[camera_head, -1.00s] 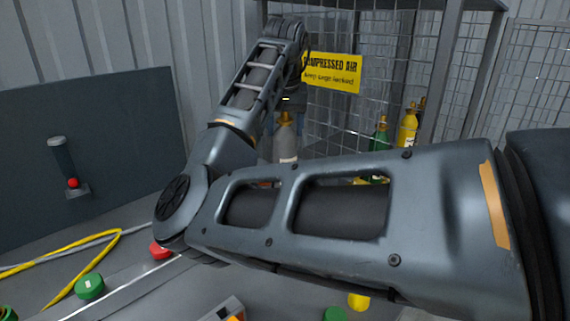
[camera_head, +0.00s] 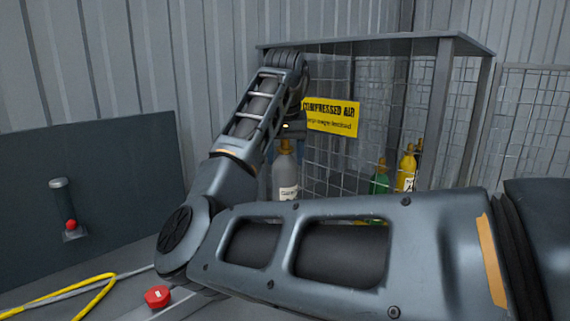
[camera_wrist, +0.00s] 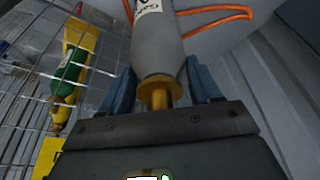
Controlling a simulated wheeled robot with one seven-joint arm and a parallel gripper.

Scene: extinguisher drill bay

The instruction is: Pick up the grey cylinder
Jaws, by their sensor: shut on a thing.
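The grey cylinder (camera_head: 285,177) hangs upright below my gripper (camera_head: 286,146) in the head view, with a white label on its side and a brass-coloured neck on top. My arm hides part of the area around its lower end. In the wrist view, the grey cylinder (camera_wrist: 158,45) extends away from my gripper (camera_wrist: 160,88), whose two blue-grey fingers sit on either side of its brass neck. The gripper is shut on the neck.
A mesh cage with a yellow sign (camera_head: 331,117) stands just right of the cylinder. A green cylinder (camera_head: 379,181) and a yellow cylinder (camera_head: 406,170) are inside. An orange hose (camera_wrist: 218,15) shows in the wrist view.

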